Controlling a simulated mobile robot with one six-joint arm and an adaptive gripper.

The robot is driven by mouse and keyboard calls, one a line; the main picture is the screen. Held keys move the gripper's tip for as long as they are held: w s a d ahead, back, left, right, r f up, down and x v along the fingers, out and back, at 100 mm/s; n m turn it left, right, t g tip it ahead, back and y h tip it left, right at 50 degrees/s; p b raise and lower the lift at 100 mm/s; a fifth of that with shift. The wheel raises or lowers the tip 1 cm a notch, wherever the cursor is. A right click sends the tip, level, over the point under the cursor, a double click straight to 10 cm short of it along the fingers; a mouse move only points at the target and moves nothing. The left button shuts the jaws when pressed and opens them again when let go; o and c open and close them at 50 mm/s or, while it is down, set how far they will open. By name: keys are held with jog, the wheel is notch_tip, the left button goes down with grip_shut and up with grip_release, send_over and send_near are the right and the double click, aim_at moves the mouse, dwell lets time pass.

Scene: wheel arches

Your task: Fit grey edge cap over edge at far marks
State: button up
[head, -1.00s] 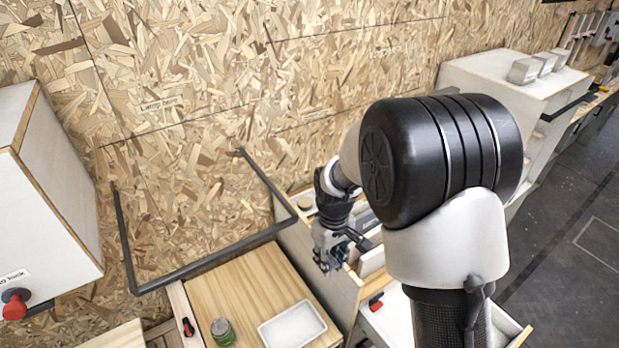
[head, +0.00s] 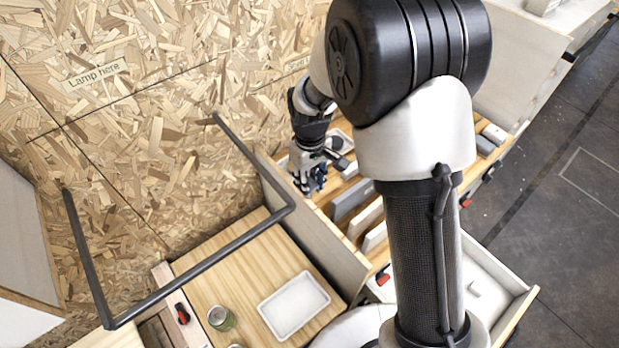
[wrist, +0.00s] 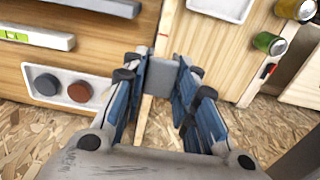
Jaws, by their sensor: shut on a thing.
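My gripper (wrist: 162,78) is shut on the grey edge cap (wrist: 161,73), a small grey block between the blue fingertips in the wrist view. The cap lies over the line of the pale panel edge (wrist: 171,28), which runs away below the gripper; I cannot tell whether the cap touches or sits on it. A red mark shows at the edge near the top of that view. In the head view my gripper (head: 311,184) is by the wall end of the upright wooden panel (head: 318,240). The cap cannot be made out there.
A black rail (head: 205,262) crosses left of the panel. A white tray (head: 293,304) and a green jar (head: 221,318) stand on the wooden top. Upright boards (head: 367,215) stand right of the panel. A white plate with two round discs (wrist: 64,89) lies left in the wrist view.

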jog(key=b, duration=0.3)
send_over(310, 203)
jog(key=shift+f, duration=2.55)
jog(key=shift+f+b, duration=0.4)
jog(key=shift+b, duration=0.05)
jog(key=shift+f, duration=0.2)
jog(key=shift+f+b, duration=0.2)
jog(key=shift+b, duration=0.1)
jog(key=shift+f, duration=0.1)
jog(key=shift+f+b, duration=0.3)
jog(key=shift+f, duration=0.05)
jog(key=shift+f, duration=0.1)
jog(key=shift+f, duration=0.3)
